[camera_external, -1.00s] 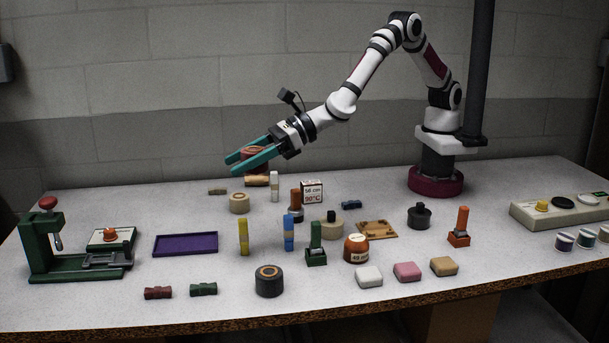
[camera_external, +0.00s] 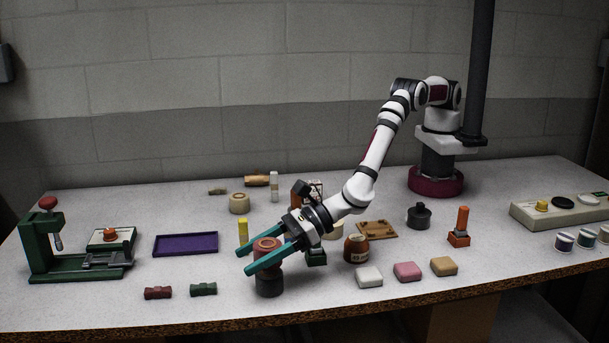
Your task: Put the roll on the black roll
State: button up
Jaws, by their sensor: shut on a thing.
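My gripper (camera_external: 244,262) is shut on a reddish-brown roll (camera_external: 267,244) with a tan ring on its top. The teal fingers lie on either side of it and hide part of its wall. The roll is upright. The black roll (camera_external: 269,287) stands on the table directly below it, near the front edge. The held roll is lined up over the black roll in this view. I cannot tell whether the two touch or a small gap is left. The top of the black roll is hidden.
A brown jar (camera_external: 357,248) and a white block (camera_external: 369,277) stand to the right. A purple tray (camera_external: 186,243) and a green press (camera_external: 75,250) are farther left.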

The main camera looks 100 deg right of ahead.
jog(key=shift+f, duration=0.8)
jog(key=shift+f, duration=0.15)
jog(key=o, duration=1.4)
